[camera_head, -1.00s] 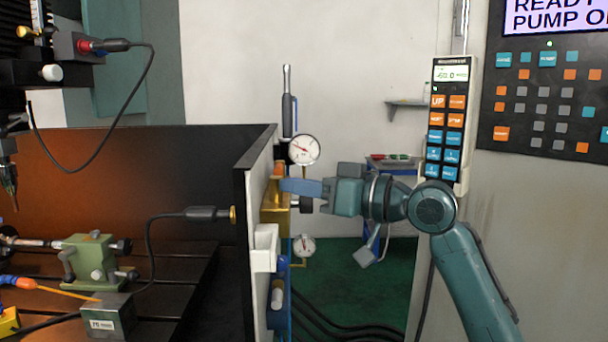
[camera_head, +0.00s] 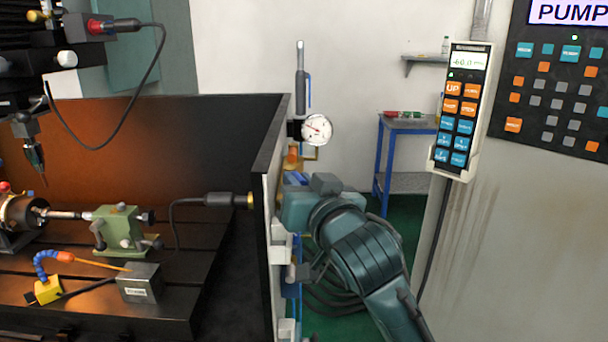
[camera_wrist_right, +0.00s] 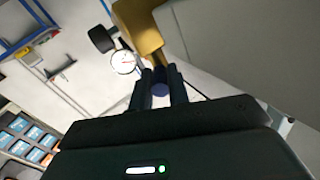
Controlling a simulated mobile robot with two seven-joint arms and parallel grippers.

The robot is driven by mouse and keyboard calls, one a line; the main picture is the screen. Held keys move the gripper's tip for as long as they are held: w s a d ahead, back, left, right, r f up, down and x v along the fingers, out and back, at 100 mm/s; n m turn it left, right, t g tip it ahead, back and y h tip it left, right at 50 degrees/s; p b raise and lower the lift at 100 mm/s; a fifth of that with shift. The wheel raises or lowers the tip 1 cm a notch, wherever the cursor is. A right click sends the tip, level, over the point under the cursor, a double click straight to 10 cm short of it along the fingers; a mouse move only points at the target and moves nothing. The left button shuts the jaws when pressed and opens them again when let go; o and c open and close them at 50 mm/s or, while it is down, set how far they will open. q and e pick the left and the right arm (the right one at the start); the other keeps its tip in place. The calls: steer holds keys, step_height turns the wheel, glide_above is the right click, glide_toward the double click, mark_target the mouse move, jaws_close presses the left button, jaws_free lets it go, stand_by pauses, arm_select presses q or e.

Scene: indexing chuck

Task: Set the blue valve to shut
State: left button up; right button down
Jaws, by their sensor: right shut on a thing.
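The blue valve's handle (camera_wrist_right: 160,90) shows as a small dark-blue shape between the fingers of my right gripper (camera_wrist_right: 162,87) in the right wrist view. The gripper is shut on it. The brass body (camera_wrist_right: 138,28) lies just beyond the fingertips. In the head view a bit of blue (camera_head: 296,178) shows below the brass part (camera_head: 292,158), beside the panel's edge. My right wrist hides most of the valve there, and I cannot tell the handle's angle. My left gripper is not in view.
A pressure gauge (camera_head: 317,129) stands just above my right wrist. The dark panel (camera_head: 270,140) walls off the machine bed on the left. A button pendant (camera_head: 460,110) hangs at right, and a blue-legged table (camera_head: 405,122) stands behind.

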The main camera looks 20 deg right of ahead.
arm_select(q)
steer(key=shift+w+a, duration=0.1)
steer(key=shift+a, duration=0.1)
arm_select(e)
steer(key=shift+a+f+h, duration=0.1)
steer(key=shift+h, duration=0.2)
steer(key=c, duration=1.3)
jaws_free()
steer(key=shift+c, duration=0.2)
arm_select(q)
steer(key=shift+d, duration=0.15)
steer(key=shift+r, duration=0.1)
